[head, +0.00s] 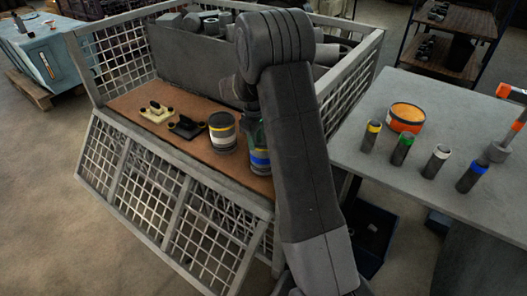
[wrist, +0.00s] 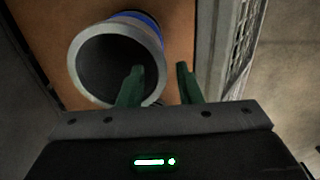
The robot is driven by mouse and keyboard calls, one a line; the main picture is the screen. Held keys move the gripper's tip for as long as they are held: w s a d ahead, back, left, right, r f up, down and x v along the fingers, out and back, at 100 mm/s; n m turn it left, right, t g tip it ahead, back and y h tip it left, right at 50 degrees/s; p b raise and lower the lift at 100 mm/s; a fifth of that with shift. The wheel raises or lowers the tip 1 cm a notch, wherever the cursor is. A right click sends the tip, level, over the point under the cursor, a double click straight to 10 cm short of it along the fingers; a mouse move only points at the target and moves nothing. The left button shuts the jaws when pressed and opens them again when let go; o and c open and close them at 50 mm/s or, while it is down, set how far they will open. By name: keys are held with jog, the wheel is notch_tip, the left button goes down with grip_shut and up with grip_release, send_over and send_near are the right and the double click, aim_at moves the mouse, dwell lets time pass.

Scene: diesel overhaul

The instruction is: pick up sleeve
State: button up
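A grey hollow sleeve with a blue band (head: 261,160) stands upright on the brown floor of the mesh crate, partly hidden by my arm. In the wrist view the blue-banded sleeve (wrist: 122,30) shows its open top and dark bore. My gripper (wrist: 162,76) is above it with its green fingers apart. The left finger overlaps the sleeve's opening and the right finger is outside its wall. I see a gap on each side of the wall; finger depth is unclear. A second sleeve with a yellow and white band (head: 222,133) stands to the left.
The mesh crate (head: 372,52) has its front panel folded down. A grey bin of metal parts (head: 180,62) fills its back. Black and cream parts (head: 186,127) lie left of the sleeves. The table (head: 440,98) at right holds several banded cylinders and an orange-banded round container (head: 406,117).

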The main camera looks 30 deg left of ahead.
aim_at(260, 160)
notch_tip(260, 160, down, 5)
jog(key=shift+f+b, duration=0.2)
jog(key=shift+b, duration=0.25)
grip_shut()
jog(key=shift+a+r, duration=0.1)
jog(key=shift+r, duration=0.05)
